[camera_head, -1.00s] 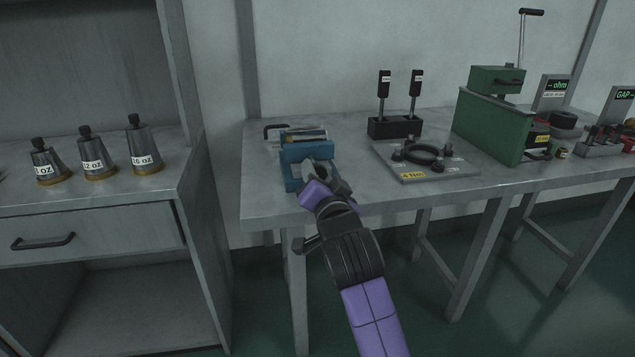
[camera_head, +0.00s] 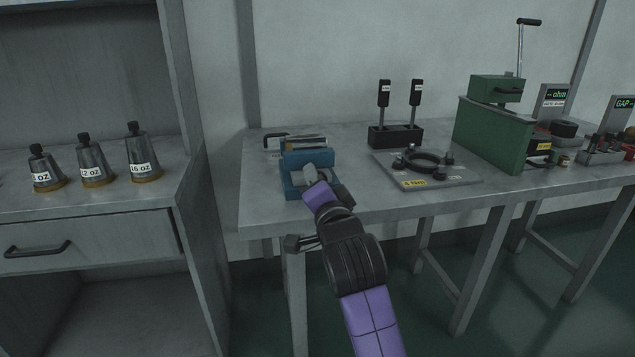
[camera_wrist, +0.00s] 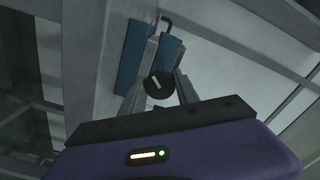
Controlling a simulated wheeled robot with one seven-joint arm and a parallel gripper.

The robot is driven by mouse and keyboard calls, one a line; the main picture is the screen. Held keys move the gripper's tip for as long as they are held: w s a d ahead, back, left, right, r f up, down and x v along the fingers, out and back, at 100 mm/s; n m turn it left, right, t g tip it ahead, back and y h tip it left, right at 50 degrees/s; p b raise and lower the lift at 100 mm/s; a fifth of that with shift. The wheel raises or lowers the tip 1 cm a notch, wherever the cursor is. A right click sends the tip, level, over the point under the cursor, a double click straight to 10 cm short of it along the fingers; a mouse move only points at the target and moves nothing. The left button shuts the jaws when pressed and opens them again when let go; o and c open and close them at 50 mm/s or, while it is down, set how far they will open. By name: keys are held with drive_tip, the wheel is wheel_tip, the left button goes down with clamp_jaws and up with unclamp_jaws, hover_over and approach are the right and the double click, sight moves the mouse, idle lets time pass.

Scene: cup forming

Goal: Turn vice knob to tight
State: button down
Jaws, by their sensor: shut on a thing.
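The blue vice (camera_head: 306,156) stands at the front left of the grey table, with its blue jaws also in the wrist view (camera_wrist: 134,62). A pale metal piece (camera_head: 303,142) lies at the top of the jaws. The round black vice knob (camera_wrist: 158,84) with a white pointer mark faces the wrist camera; the mark is tilted. My gripper (camera_head: 312,178) is at the front of the vice, and its fingers flank the knob in the wrist view (camera_wrist: 160,92), shut on it. My gripper hides the knob in the head view.
A black stand with two upright handles (camera_head: 396,134), a plate with a black ring (camera_head: 428,168) and a green press (camera_head: 492,130) stand to the right. Several weights (camera_head: 92,160) stand on the left cabinet.

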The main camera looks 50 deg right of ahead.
drive_tip(key=shift+f, duration=0.15)
drive_tip(key=c, duration=0.9)
unclamp_jaws()
drive_tip(key=shift+s+a, duration=0.1)
drive_tip(key=v, duration=0.7)
drive_tip(key=shift+s+a+p, duration=0.15)
drive_tip(key=shift+s+p, duration=0.1)
drive_tip(key=shift+p, duration=0.15)
